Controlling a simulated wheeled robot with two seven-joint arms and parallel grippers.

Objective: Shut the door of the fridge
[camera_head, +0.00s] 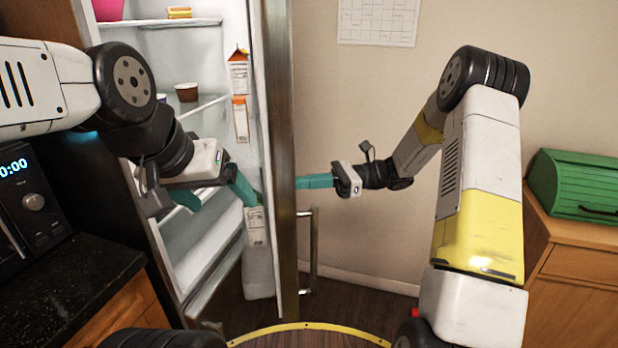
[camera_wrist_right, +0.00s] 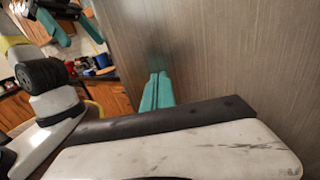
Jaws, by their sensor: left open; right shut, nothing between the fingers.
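The fridge door (camera_head: 280,150) stands open, seen nearly edge-on, with cartons and a jug on its inner shelves. Its bar handle (camera_head: 313,250) is on the outer face, low down. The fridge body (camera_head: 190,45) is open to the left of the door. My left gripper (camera_head: 210,210) is open in front of the fridge interior, one teal finger close to the door's inner side. My right gripper (camera_head: 300,182) is shut and empty, its tips at the door's outer face. In the right wrist view its fingers (camera_wrist_right: 156,92) point at the grey door panel (camera_wrist_right: 230,60); contact is unclear.
A microwave (camera_head: 35,205) sits on a dark counter (camera_head: 75,280) at left. A green bread box (camera_head: 578,185) stands on a wooden cabinet (camera_head: 575,265) at right. A cup (camera_head: 187,92) is on a fridge shelf. Wall and floor lie open behind the door.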

